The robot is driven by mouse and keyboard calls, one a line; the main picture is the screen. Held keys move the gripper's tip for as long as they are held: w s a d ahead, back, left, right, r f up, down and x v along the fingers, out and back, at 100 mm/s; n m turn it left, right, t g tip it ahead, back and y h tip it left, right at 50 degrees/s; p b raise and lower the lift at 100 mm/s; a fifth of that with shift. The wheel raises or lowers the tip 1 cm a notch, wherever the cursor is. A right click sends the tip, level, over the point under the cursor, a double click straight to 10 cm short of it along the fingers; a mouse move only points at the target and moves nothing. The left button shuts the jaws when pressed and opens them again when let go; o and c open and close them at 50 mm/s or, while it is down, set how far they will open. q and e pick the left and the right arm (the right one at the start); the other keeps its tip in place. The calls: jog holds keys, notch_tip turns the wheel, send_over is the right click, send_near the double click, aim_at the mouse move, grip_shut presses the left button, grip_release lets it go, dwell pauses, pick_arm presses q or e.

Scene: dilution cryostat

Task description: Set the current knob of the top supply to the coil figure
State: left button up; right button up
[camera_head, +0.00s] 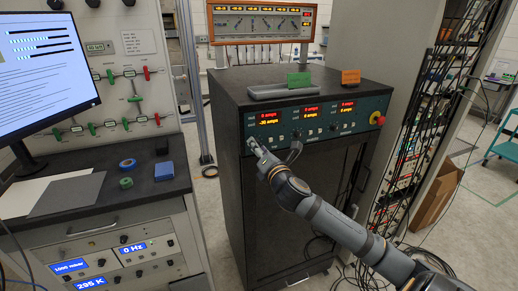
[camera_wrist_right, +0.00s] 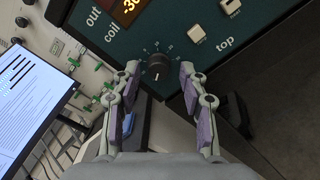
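The dark current knob (camera_wrist_right: 158,68) shows in the right wrist view on a teal panel (camera_wrist_right: 240,50) marked "top", with scale marks around it. A display (camera_wrist_right: 130,8) beside "out" and "coil" is partly cut off and seems to start with -30. My right gripper (camera_wrist_right: 159,72) is open, one finger on each side of the knob, with visible gaps. In the head view, my right gripper (camera_head: 254,146) is at the left section of the supply panel (camera_head: 290,133) and hides the knob. That section's red line reads 0 amps; its yellow line is negative. My left gripper is not in view.
A red emergency button (camera_head: 377,118) sits at the panel's right end. Cables (camera_head: 415,110) hang right. A monitor (camera_head: 45,70) stands left.

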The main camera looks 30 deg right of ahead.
aim_at(254, 114)
notch_tip(254, 114, up, 10)
jog(key=shift+a+r, duration=0.1)
dwell(0.4)
dwell(0.5)
